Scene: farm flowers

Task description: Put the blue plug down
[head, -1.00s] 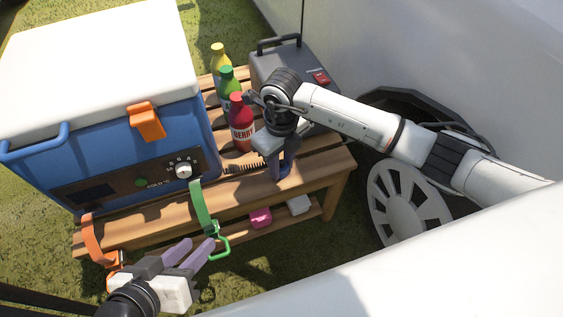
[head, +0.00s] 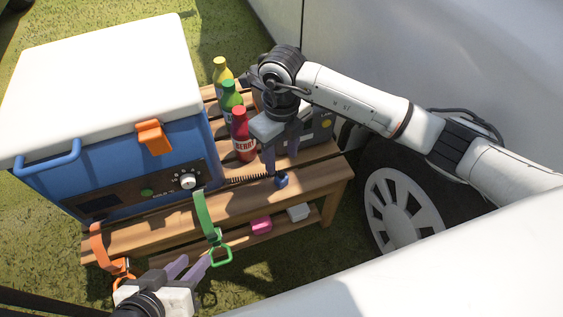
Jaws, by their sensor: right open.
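The blue plug (head: 281,181) rests on the slatted wooden bench (head: 315,180), at the end of a dark coiled cord (head: 245,178). My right gripper (head: 281,157) is open and empty just above the plug, its fingers pointing down and apart from it. The cord runs left from the plug toward the blue cooler (head: 190,150). My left gripper (head: 188,268) is in front of the bench at the lower left. Its two fingers are apart with nothing between them.
Yellow, green and red bottles (head: 243,140) stand behind the plug. A grey box (head: 318,132) is partly hidden by my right arm. Green (head: 207,215) and orange (head: 98,245) straps hang at the bench front. Pink (head: 261,226) and white (head: 298,212) blocks sit on the lower shelf.

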